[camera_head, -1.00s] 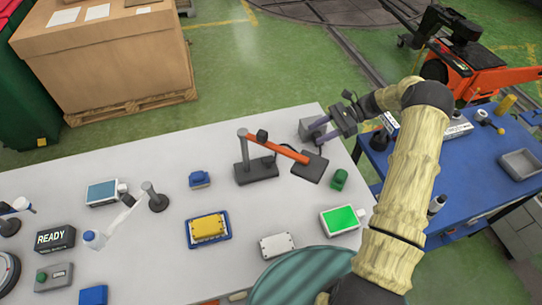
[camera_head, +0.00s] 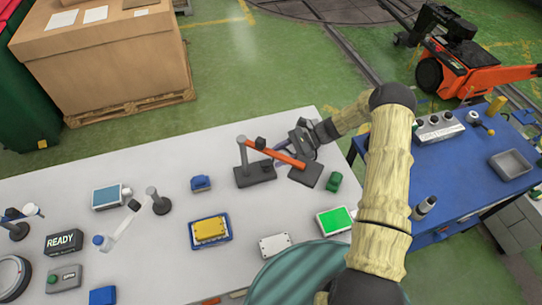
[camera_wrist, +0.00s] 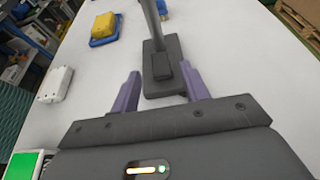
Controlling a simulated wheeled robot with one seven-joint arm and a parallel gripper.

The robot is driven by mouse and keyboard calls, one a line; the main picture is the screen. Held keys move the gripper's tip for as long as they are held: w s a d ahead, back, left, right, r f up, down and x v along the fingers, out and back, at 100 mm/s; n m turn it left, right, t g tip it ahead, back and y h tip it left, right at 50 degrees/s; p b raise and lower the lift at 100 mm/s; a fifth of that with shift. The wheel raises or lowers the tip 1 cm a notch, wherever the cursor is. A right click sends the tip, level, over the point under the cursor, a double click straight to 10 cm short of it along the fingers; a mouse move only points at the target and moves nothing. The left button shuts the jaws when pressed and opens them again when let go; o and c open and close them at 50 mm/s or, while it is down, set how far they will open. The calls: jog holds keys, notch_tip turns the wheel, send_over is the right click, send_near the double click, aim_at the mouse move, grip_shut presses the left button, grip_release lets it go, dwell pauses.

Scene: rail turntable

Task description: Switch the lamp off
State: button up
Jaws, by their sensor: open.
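No thing here is clearly marked as the lamp. A stand with a dark base (camera_head: 253,175), a grey post and an orange arm (camera_head: 283,156) is near the table's right end. The arm slopes down to a dark block (camera_head: 305,174). A lit green panel (camera_head: 336,220) lies nearer the front. My gripper (camera_head: 281,146) is open and empty, just behind the orange arm. In the wrist view my gripper's purple fingers (camera_wrist: 157,92) are apart, with the stand's dark base (camera_wrist: 160,76) and a raised block on it ahead, between the fingertips. I cannot tell whether they touch.
A green piece (camera_head: 333,181), a white box (camera_head: 275,245) and a yellow box (camera_head: 209,228) on a blue tray stand nearby. A blue table (camera_head: 455,205) stands to the right.

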aim_at(265, 163)
jog(key=shift+p+x, duration=0.45)
jog(key=shift+x, duration=1.3)
jog(key=shift+c, duration=0.4)
